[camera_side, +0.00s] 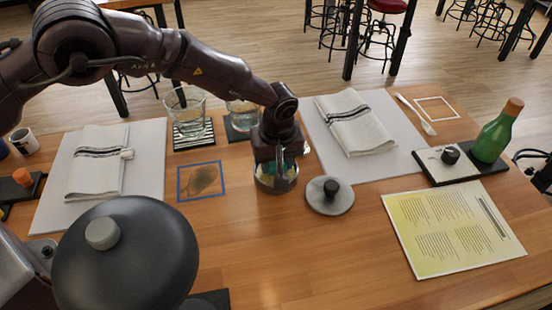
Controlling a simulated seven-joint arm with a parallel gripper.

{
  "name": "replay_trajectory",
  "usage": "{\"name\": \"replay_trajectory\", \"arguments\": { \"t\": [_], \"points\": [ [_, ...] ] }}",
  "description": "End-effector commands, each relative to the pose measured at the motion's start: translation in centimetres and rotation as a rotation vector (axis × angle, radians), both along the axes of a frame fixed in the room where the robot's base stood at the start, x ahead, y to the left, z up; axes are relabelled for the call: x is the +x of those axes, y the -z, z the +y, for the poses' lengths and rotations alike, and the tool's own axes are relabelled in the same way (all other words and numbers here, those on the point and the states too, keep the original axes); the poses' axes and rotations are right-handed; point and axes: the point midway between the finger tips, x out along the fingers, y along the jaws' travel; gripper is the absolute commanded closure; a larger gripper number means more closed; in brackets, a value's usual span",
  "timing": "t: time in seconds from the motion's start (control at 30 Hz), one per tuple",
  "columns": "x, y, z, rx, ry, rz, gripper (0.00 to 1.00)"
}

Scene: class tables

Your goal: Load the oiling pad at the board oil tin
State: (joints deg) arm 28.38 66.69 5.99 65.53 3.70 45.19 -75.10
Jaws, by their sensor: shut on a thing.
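My gripper (279,167) points down into the mouth of a small round metal tin (276,187) near the middle of the table, which looks like the board oil tin. It is shut on the oiling pad, which is mostly hidden by the fingers and the tin wall. I cannot tell whether the pad touches the tin's contents. A round grey lid (330,207) with a black knob lies on the table just right of the tin.
Water glasses (186,104) on coasters stand behind the tin. Folded napkins lie on pale mats (150,137) at left and right. A large dark domed thing (130,265) fills the front left. A yellow sheet (452,228) and green bottle (493,137) are at right. The front middle is clear.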

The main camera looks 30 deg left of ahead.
Motion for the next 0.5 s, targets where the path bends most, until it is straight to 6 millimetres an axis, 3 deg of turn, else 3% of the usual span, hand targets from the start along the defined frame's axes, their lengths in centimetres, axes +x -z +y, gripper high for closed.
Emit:
{"name": "replay_trajectory", "arguments": {
  "t": [0.27,0.5],
  "points": [
    [-0.1,0.0,0.0,0.001,0.0,0.002,0.82],
    [0.0,-1.8,0.0,0.0,0.0,0.0,0.82]
  ]
}}
